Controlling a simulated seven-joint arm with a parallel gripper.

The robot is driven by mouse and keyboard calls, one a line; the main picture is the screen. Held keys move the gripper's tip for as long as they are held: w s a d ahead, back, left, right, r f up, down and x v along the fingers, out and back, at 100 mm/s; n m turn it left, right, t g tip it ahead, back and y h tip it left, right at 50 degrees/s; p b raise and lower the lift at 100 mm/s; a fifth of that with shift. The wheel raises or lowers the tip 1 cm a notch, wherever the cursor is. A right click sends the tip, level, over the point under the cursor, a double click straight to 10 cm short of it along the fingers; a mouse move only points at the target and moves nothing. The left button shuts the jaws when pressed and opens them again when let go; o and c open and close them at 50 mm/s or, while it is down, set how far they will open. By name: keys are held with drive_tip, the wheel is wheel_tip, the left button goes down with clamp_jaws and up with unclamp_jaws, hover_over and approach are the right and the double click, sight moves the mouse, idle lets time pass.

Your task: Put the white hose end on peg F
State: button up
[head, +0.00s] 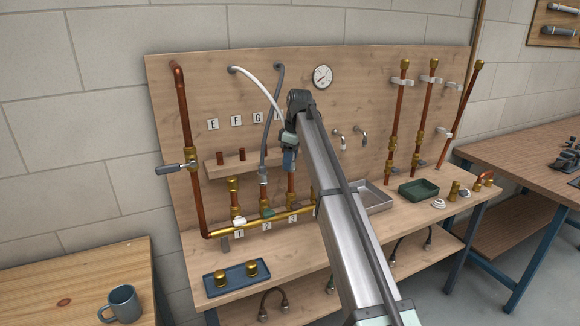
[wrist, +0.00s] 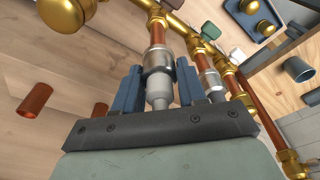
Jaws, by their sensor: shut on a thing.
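The white hose (head: 260,81) arcs from the board down to my gripper (head: 289,152). My gripper is shut on the white hose end, a pale sleeve with a silver collar (wrist: 158,84) between the blue fingers in the wrist view. The collar is in line with the upright copper pipe above valve 3 (head: 291,184) and appears to be around its tip. Peg F, a short copper stub (head: 242,154), stands bare on the small shelf under label F (head: 237,120), left of my gripper. Two copper stubs (wrist: 35,99) show in the wrist view; their letters cannot be read.
A grey hose (head: 267,140) hangs just left of my gripper, its end on the pipe above valve 2. Peg E (head: 220,158) stands bare beside peg F. The brass manifold (head: 262,226) runs below. My arm hides the board's middle and the label right of G.

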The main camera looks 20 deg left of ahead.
drive_tip(key=shift+r, duration=5.95)
drive_tip(key=shift+n, duration=0.5)
drive_tip(key=a, duration=1.1)
drive_tip(key=s+a, duration=0.1)
drive_tip(key=a, duration=0.5)
drive_tip(key=shift+s+a+r, duration=0.1)
drive_tip(key=shift+r, duration=0.25)
drive_tip(key=shift+m, duration=0.6)
drive_tip(key=shift+f, duration=0.1)
drive_tip(key=shift+f, duration=0.15)
